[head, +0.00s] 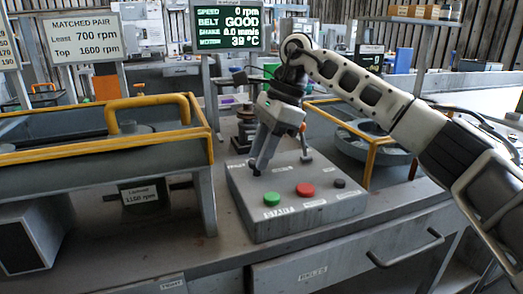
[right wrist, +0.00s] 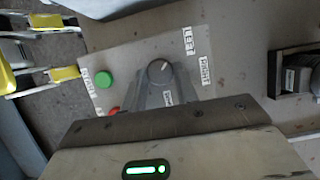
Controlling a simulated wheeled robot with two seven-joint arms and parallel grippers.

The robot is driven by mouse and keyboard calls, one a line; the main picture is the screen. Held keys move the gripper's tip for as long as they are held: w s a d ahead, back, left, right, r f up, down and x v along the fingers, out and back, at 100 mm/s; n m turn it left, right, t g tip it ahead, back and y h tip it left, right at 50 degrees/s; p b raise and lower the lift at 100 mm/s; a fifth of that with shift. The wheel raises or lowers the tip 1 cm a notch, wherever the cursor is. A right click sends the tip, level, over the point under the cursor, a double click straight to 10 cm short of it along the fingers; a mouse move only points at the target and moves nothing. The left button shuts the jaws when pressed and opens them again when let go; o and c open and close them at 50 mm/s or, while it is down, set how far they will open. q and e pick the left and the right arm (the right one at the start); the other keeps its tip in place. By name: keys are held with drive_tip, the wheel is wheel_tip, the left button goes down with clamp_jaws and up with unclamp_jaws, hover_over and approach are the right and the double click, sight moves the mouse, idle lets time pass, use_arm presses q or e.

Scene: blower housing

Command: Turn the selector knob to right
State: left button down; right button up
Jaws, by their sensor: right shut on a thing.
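The grey control box (head: 300,215) stands on the bench. My right gripper (head: 257,168) reaches down to its back left corner and is shut on the selector knob (right wrist: 160,71). In the right wrist view, the knob is a dark round cap at the ends of the grey fingers. In the head view my fingers hide most of the knob. My left gripper is in neither view.
The box also carries a green button (head: 272,198), a red button (head: 305,190), a black knob (head: 339,183) and a small lever (head: 305,155). A yellow-railed frame (head: 100,145) stands left. The display (head: 230,25) reads 0 rpm, belt GOOD.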

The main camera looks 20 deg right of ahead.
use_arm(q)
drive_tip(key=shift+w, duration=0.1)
use_arm(e)
drive_tip(key=shift+m, duration=0.3)
drive_tip(key=shift+s+m+t, duration=0.1)
drive_tip(key=shift+m+t, duration=0.2)
drive_tip(key=shift+m, duration=0.4)
drive_tip(key=m+t, duration=0.1)
drive_tip(key=m, duration=0.2)
drive_tip(key=shift+s, duration=0.15)
drive_tip(key=m+t, duration=0.1)
drive_tip(key=m, duration=0.1)
drive_tip(key=m+h+b, duration=0.1)
drive_tip(key=m, duration=0.1)
drive_tip(key=shift+s+a+t, duration=0.15)
drive_tip(key=shift+t, duration=0.25)
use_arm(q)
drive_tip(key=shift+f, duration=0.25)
use_arm(e)
drive_tip(key=shift+m+h, duration=0.4)
drive_tip(key=shift+m, duration=0.8)
use_arm(q)
drive_tip(key=shift+b, duration=0.3)
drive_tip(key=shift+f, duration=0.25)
use_arm(e)
drive_tip(key=shift+t, duration=0.3)
drive_tip(key=o, duration=1)
